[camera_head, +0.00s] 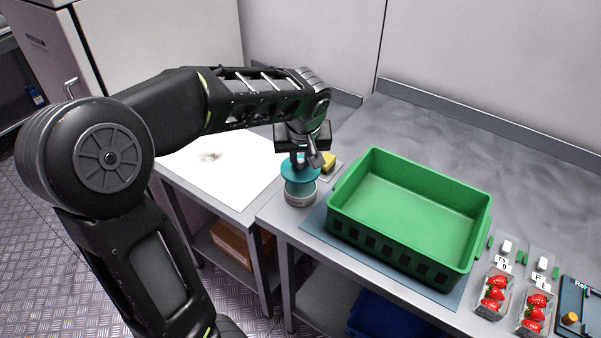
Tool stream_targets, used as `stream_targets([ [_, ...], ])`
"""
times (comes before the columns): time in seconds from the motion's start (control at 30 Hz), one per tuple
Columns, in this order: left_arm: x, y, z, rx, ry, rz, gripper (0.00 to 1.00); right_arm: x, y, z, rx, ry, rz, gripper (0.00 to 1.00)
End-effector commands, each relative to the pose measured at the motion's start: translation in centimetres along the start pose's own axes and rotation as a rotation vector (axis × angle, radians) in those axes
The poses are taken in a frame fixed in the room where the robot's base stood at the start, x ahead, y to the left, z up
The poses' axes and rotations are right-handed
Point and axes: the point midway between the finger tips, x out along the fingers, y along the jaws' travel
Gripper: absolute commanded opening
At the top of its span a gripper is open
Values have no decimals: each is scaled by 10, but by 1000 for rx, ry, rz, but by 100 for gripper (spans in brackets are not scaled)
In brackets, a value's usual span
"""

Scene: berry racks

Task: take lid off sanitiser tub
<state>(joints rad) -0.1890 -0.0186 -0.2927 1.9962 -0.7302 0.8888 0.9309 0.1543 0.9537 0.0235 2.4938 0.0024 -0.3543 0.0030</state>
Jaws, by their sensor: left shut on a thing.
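I cannot tell clearly whether the lid still touches the tub's rim. The gripper's fingertips are small and partly hidden. My right gripper is not in view.
A green crate (343,217), empty, stands on a blue-grey mat (314,226) right of the tub. A yellow object (328,161) lies behind the tub. Strawberry punnets (493,292) stand at the right. A white board (222,170) covers the left table.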

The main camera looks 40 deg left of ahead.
Motion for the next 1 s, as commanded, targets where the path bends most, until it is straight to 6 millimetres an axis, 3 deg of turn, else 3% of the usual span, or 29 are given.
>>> stream_targets([
  [0.1, -20, 1, -9, -1, 3, 3, 0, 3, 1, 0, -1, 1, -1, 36],
  [0.3, -37, 0, -15, 1, 0, 0, 0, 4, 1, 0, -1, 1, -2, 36],
  [1.0, -35, -1, -15, -1, -1, -1, 0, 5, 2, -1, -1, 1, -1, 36],
])
